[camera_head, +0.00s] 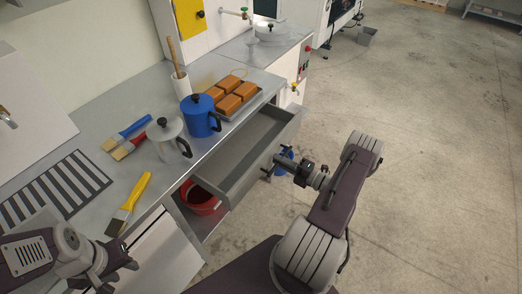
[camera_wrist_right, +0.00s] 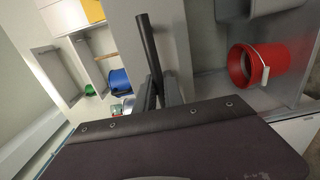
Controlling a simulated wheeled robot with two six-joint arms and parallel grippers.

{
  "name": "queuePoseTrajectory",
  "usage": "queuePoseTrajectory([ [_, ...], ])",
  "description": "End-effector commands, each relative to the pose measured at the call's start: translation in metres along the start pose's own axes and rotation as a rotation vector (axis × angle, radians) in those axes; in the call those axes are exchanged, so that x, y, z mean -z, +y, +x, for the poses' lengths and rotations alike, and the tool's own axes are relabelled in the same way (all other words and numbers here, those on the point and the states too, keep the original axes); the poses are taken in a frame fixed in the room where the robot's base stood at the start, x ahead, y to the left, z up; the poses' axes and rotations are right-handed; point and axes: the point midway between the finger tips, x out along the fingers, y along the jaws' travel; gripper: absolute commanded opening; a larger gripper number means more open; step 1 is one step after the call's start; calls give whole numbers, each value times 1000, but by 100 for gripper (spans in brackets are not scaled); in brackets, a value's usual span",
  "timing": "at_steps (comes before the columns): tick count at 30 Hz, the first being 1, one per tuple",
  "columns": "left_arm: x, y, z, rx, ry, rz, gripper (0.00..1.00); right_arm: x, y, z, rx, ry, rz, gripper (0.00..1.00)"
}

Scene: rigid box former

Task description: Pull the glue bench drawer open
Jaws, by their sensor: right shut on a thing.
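The glue bench drawer (camera_head: 241,158) is a grey, empty-looking tray pulled well out from under the bench top. My right gripper (camera_head: 272,170) is at the drawer's front in the head view. In the right wrist view it is shut on a dark bar, the drawer handle (camera_wrist_right: 149,45), between its fingers (camera_wrist_right: 160,95). My left gripper (camera_head: 127,257) is at the lower left, in front of the bench and away from the drawer. Its finger gap is too unclear to tell.
The bench top (camera_head: 95,182) holds a blue pot (camera_head: 200,118), a grey pot (camera_head: 166,138), orange blocks (camera_head: 230,94) and brushes (camera_head: 130,203). A red bucket (camera_head: 201,200) stands below; it also shows in the wrist view (camera_wrist_right: 262,66). The floor at right (camera_head: 430,150) is clear.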

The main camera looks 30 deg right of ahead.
Motion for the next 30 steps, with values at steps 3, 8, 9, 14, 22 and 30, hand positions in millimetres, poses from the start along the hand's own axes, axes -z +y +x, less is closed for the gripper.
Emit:
queuePoseTrajectory([
  [3, -1, 0, 5, 0, 0, 0, 36, -2, -2, -39, 1, -7, 0, 0],
  [8, -1, 0, 12, 0, 0, 0, 36, -1, -3, -80, 1, -5, -1, 0],
  [9, -1, 0, 13, 0, 0, 0, 36, -1, -3, -89, 1, -4, -1, 0],
  [14, -2, 0, 18, 0, 0, 0, 36, 0, -2, -116, 2, -2, -1, 0],
  [22, -2, 0, 20, 0, 0, 0, 36, 0, -1, -135, 2, 1, 0, 0],
  [30, -2, 0, 20, 0, 0, 0, 36, 0, 0, -136, 1, 2, 0, 0],
])
